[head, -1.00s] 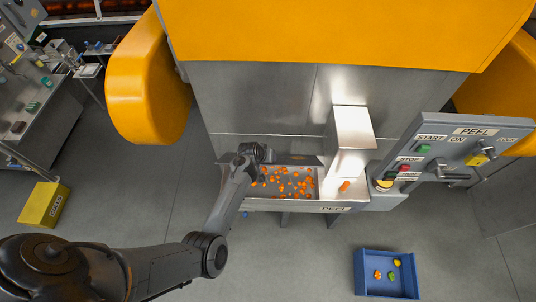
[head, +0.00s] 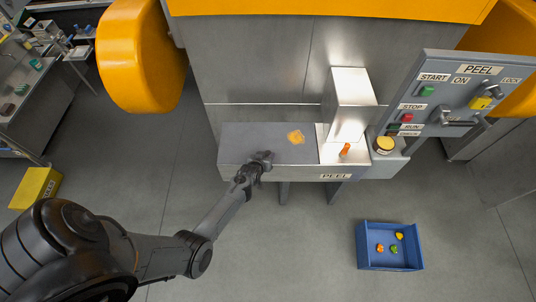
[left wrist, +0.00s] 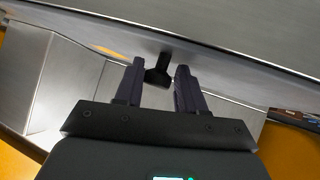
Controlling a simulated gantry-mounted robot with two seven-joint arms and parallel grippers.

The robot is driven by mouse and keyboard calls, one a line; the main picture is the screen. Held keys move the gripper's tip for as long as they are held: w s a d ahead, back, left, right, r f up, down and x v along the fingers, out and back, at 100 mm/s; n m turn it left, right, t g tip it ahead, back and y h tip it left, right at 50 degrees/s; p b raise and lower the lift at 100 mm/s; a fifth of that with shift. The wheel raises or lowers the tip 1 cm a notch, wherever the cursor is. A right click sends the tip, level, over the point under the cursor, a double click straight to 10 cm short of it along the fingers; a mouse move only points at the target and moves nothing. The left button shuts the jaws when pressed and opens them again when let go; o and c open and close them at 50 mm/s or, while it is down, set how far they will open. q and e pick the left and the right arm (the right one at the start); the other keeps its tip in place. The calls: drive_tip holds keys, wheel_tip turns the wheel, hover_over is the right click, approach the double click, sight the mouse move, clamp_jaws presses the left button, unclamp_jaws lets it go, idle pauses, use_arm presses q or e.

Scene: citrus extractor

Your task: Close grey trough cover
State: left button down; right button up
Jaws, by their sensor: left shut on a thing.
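The grey trough cover (head: 262,140) lies flat over the left part of the trough in the head view, with an orange emblem on its top. The trough's inside is hidden under it. My left gripper (head: 260,161) is at the cover's front edge. In the left wrist view, its two dark fingers (left wrist: 160,67) are around a small black handle (left wrist: 158,76), and the gripper is shut on it. My right gripper is not in view.
Right of the cover, an open metal section (head: 358,158) holds an orange piece (head: 344,149) beneath a metal chute (head: 350,100). A control panel (head: 455,95) stands further right. A blue bin (head: 375,263) with several small coloured pieces is on the floor.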

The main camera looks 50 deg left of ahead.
use_arm(q)
drive_tip(key=c, duration=1.1)
unclamp_jaws()
drive_tip(key=shift+s+d+f, duration=0.1)
drive_tip(key=shift+f, duration=0.05)
drive_tip(key=shift+s+d+r+p, duration=0.15)
drive_tip(key=shift+s+r+p, duration=0.15)
drive_tip(key=shift+s+r, duration=0.05)
drive_tip(key=p+v, duration=0.3)
drive_tip(key=v, duration=0.7)
drive_tip(key=shift+w, duration=0.15)
